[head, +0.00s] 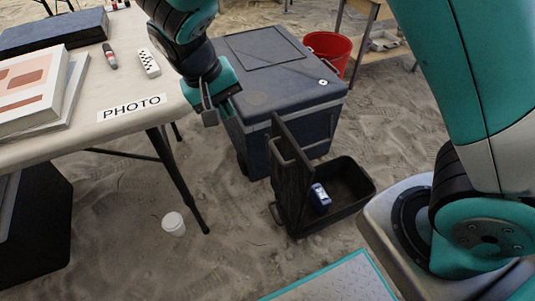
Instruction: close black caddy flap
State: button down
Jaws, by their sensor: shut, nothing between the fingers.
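The black caddy (355,200) sits on the sand with its top open. Its black flap (288,180) stands upright along the caddy's left side, with handle-like loops on it. A small dark blue item with a white patch (320,198) lies inside the caddy. My gripper (211,117) is shut and empty. It hangs by the table's right edge, up and to the left of the flap and clear of it in the picture.
A large blue-grey cooler (275,60) stands right behind the caddy. A white cup (174,224) is on the sand. A red bucket (328,50) stands behind.

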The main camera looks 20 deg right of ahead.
jog(key=d+b+x, duration=0.1)
jog(key=b+x, duration=0.1)
jog(key=x, duration=0.8)
jog(key=d+r+b+x, duration=0.1)
jog(key=d+b+x, duration=0.1)
jog(key=x, duration=0.8)
jog(key=shift+d+b, duration=0.3)
jog(key=shift+b, duration=0.55)
jog(key=shift+s+r, duration=0.1)
